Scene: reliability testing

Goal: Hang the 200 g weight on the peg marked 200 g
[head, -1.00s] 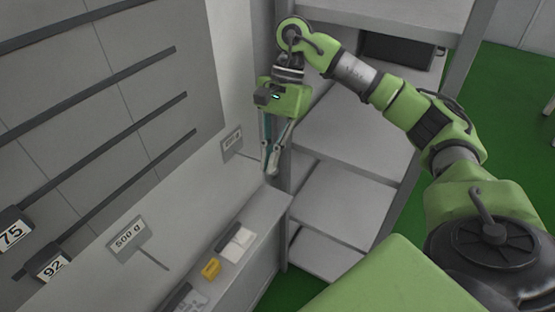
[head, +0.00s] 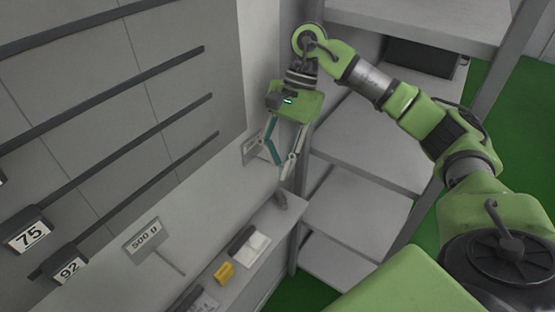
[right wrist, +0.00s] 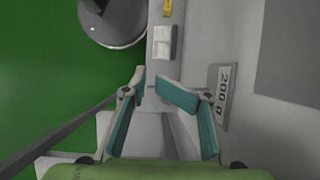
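My right gripper (head: 283,170) hangs fingers down in front of the 200 g sign (head: 252,148), which it partly covers. Its label reads clearly in the right wrist view (right wrist: 223,95), to the right of the fingers. In that view the gripper (right wrist: 151,83) has a narrow gap between its fingertips, and I see nothing held there. A small dark grey object (head: 281,200) shows just below the fingertips, at the far end of the ledge. I cannot tell whether it is the 200 g weight or if it hangs or rests. The 200 g peg is not clearly visible. My left gripper is out of view.
A 500 g sign (head: 146,241) with a bare peg stands nearer on the wall. The ledge (head: 212,277) carries a yellow block (head: 224,272), a white pad (head: 254,245) and dark items. Grey shelves (head: 362,205) stand right of the gripper. Dark rails line the left wall.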

